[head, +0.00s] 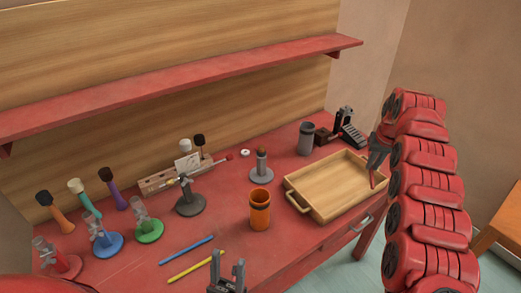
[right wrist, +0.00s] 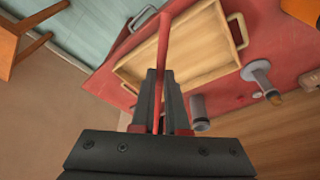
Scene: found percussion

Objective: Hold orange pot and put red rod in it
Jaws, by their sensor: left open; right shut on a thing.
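The orange pot (head: 260,212) stands upright on the red table, near its front edge. My left gripper (head: 228,268) is open and empty at the bottom of the head view, in front and left of the pot, not touching it. My right gripper (head: 378,155) is at the right, over the wooden tray's right end in the picture. It is shut on the red rod (right wrist: 163,48), which sticks out beyond the fingertips in the right wrist view. In the head view only a thin piece of the rod shows below the fingers.
A wooden tray (head: 291,186) lies right of the pot. A grey stand (head: 261,174) and a dark grey cup (head: 306,138) are behind. A blue stick (head: 187,250) and a yellow stick (head: 195,266) lie left of the pot. Several coloured stands and mallets fill the left side.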

